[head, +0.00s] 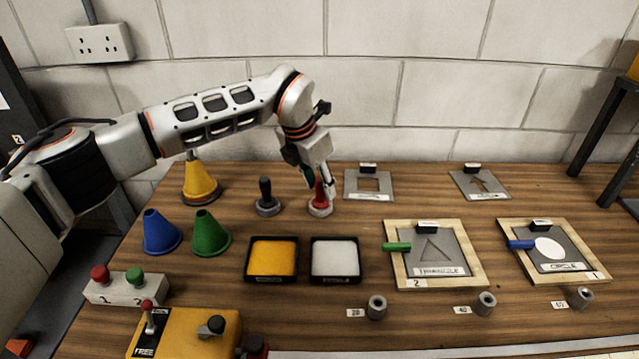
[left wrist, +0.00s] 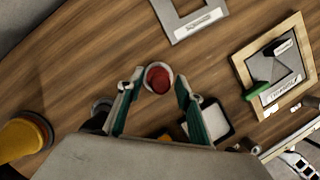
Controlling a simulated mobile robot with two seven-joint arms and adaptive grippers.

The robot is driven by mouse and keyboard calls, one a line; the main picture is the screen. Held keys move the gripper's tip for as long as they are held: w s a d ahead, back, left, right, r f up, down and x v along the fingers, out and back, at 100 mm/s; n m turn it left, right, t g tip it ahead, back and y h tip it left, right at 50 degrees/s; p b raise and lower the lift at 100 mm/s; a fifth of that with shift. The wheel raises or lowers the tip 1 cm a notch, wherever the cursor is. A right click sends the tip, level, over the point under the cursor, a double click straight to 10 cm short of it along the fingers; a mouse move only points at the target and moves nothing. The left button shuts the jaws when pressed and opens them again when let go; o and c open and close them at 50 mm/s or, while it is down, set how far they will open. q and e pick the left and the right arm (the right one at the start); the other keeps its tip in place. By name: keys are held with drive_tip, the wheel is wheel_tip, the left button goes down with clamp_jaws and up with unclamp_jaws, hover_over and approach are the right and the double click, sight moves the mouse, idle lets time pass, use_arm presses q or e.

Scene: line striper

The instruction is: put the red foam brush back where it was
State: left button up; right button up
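The red foam brush (head: 320,206) stands upright on the wooden table, with a red handle and a round pale-rimmed base. My left gripper (head: 319,178) is directly above it, fingers pointing down around the handle's upper part. In the left wrist view the brush (left wrist: 158,78) shows end-on between the fingertips of my left gripper (left wrist: 154,86), with a gap on both sides. The gripper is open. Its fingers hide part of the handle in the head view. My right gripper is not in view.
A black-handled brush (head: 267,197) stands to the left. Orange (head: 272,259) and white (head: 335,259) pads lie in front. Blue (head: 161,233), green (head: 211,235) and yellow (head: 200,184) cones stand at left. Framed stencil boards (head: 478,272) are at right.

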use_arm(q)
drive_tip(key=v, duration=1.2)
drive_tip(key=shift+r+b, duration=0.2)
drive_tip(key=shift+b, duration=0.25)
drive_tip(key=shift+f, duration=0.1)
